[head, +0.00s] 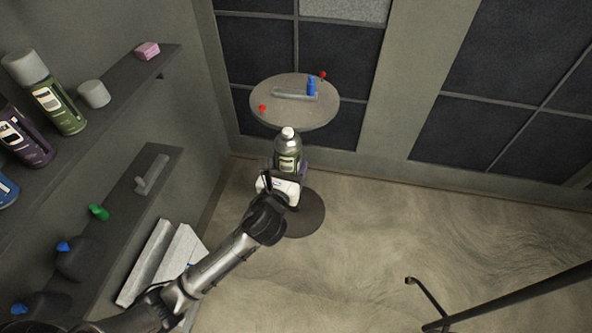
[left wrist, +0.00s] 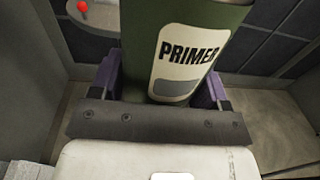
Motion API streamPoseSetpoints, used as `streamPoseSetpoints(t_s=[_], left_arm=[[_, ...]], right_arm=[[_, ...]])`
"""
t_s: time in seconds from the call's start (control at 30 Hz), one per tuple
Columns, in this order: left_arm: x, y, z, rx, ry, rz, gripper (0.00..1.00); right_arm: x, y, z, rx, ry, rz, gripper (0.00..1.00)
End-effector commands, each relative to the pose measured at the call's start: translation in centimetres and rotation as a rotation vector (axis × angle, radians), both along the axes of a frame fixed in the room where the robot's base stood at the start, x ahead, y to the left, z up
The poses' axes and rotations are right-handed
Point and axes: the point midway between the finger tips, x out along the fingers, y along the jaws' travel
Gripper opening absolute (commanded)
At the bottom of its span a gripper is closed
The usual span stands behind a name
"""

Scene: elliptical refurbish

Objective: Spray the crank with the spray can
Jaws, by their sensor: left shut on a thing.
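My left gripper (head: 287,178) is shut on a green spray can (head: 288,150) and holds it upright in front of the round table. The can has a pale top and hides part of the table's pedestal. In the left wrist view the can (left wrist: 185,20) shows a PRIMER label between the purple finger pads. The crank (head: 293,95), a grey bar with a blue handle (head: 312,86), lies on the round grey tabletop (head: 280,115), beyond the can and apart from it. My right gripper is not in view.
Two red knobs (head: 262,108) (head: 323,74) sit at the tabletop's edge. Shelves at left hold several spray cans (head: 55,108), a loose grey cap (head: 94,94), a pink block (head: 147,50) and a grey bar (head: 152,174). A dark railing (head: 520,300) crosses the lower right. The floor at right is clear.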

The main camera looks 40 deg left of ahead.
Motion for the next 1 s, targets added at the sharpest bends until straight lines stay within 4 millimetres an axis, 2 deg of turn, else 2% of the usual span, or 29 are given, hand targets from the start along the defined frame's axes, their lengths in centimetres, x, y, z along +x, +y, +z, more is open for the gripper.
streamPoseSetpoints(t_s=[0.03, 0.13, 0.3, 0.43, 0.67, 1.0], left_arm=[[0.4, 0.8, -2.9, -0.001, 0.001, 0.022, 0.41], [1.2, 2.7, -5.7, -0.002, 0.001, 0.067, 0.41], [2.5, 6.2, -7.8, 0.0, 0.001, 0.134, 0.41], [3.4, 7.7, -9.2, 0.001, 0.001, 0.137, 0.41], [4.6, 7.1, -8.7, 0.002, -0.003, 0.075, 0.41], [7.7, 9.0, -8.7, 0.001, -0.003, 0.074, 0.41]], right_arm=[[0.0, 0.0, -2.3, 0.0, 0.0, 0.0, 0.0], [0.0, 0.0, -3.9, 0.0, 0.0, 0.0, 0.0], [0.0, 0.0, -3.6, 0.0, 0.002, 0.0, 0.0], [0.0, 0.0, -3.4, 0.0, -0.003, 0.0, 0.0], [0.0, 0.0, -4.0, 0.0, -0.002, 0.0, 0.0], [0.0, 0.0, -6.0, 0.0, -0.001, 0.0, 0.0]])
